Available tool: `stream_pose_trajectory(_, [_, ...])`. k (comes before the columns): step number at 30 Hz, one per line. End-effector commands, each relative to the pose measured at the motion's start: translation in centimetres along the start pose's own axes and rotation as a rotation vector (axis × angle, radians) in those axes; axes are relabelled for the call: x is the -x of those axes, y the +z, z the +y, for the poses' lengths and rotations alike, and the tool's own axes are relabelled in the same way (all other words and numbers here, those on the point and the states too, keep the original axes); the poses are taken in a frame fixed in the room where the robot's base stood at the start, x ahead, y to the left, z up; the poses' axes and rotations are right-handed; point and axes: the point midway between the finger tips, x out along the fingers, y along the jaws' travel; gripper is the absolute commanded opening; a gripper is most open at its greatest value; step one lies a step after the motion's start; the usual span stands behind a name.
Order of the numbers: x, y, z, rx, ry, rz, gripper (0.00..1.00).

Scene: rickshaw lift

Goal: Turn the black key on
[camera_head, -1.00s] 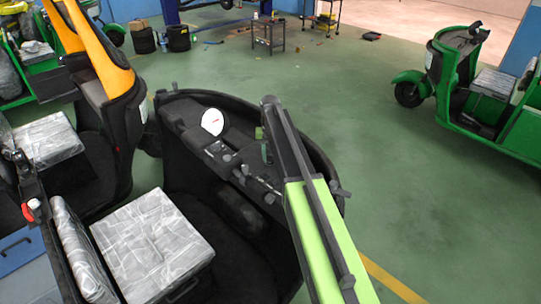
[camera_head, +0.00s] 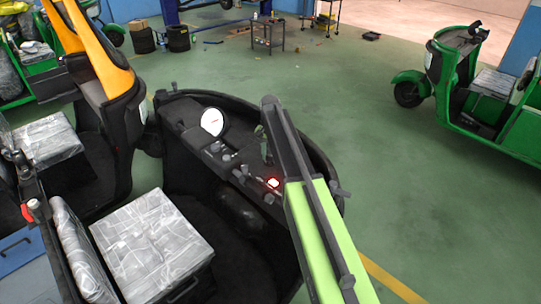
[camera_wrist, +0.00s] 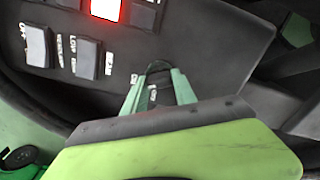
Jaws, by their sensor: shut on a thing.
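The black key (camera_wrist: 158,69) sits at the dashboard panel in the wrist view, mostly hidden between the fingers. My gripper (camera_wrist: 157,84) has its green fingers closed around it. In the head view my gripper (camera_head: 266,150) is at the right part of the black dashboard (camera_head: 190,112), partly hidden by my own arm. The key cannot be made out there. A red light (camera_head: 273,182) glows on the dashboard, and it also shows bright at the top of the wrist view (camera_wrist: 105,8).
Rocker switches (camera_wrist: 87,58) lie left of the key. A round white gauge (camera_head: 212,121) is on the dashboard. The vehicle's grey seat (camera_head: 150,240) is below left. A green rickshaw (camera_head: 470,90) stands at right; open floor (camera_head: 350,100) lies between.

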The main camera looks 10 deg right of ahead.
Motion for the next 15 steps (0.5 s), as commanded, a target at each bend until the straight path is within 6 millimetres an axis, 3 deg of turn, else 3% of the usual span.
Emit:
stream_pose_trajectory(4, [0.01, -0.04, -0.06, -0.001, -0.001, 0.002, 0.00])
stream_pose_trajectory(5, [0.01, -0.04, -0.07, -0.001, -0.001, 0.002, 0.37])
stream_pose_trajectory(9, [0.01, -0.01, -0.06, 0.000, -0.001, 0.001, 0.55])
stream_pose_trajectory(15, [0.01, 0.01, -0.06, 0.001, -0.001, 0.000, 0.55])
